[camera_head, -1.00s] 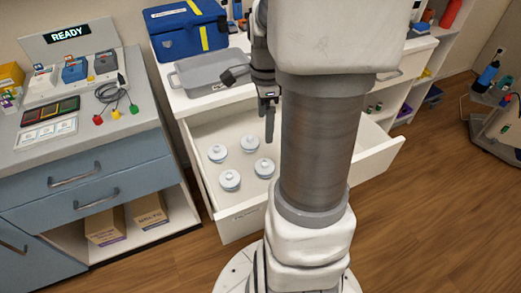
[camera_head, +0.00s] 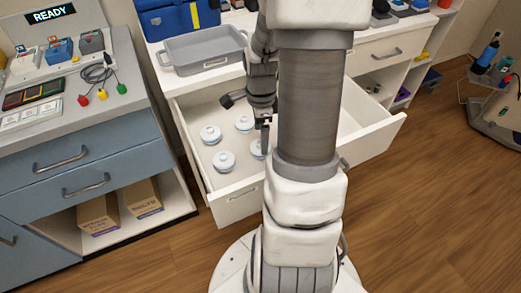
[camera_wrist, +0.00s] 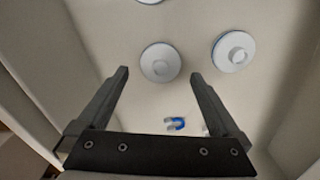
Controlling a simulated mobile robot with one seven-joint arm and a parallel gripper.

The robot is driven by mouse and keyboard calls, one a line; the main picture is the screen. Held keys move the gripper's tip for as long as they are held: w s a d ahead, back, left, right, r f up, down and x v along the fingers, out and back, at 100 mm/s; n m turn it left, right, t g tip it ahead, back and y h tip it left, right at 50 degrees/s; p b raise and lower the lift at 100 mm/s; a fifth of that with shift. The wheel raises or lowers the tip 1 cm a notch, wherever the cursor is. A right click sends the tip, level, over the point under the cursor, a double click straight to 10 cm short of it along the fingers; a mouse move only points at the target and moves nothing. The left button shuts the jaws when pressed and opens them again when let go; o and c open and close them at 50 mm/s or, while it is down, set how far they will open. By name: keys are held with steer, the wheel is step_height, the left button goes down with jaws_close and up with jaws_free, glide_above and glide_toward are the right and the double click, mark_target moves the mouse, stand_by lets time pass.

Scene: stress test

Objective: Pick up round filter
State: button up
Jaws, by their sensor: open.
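Several round filters, pale discs with a raised knob, lie in the open drawer. In the head view one is at the left (camera_head: 211,134), one at the back (camera_head: 244,124), one at the front (camera_head: 224,161), and one is partly hidden behind my gripper (camera_head: 265,150). In the wrist view my gripper (camera_wrist: 160,75) is open and empty. One round filter (camera_wrist: 160,62) appears between and just beyond its fingertips, another (camera_wrist: 233,52) to the right, and a third is cut off at the top edge. I cannot tell the remaining height above them.
The white drawer (camera_head: 238,204) has raised walls around the filters. A small blue-and-white item (camera_wrist: 176,124) shows between the fingers in the wrist view. A grey tray (camera_head: 203,50) stands on the counter above. My arm hides the drawer's middle.

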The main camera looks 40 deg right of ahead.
step_height(320, 180, down, 4)
steer(key=shift+f+b, duration=0.2)
steer(key=shift+b, duration=0.5)
steer(key=shift+r, duration=0.1)
steer(key=shift+c, duration=0.2)
steer(key=c, duration=1.2)
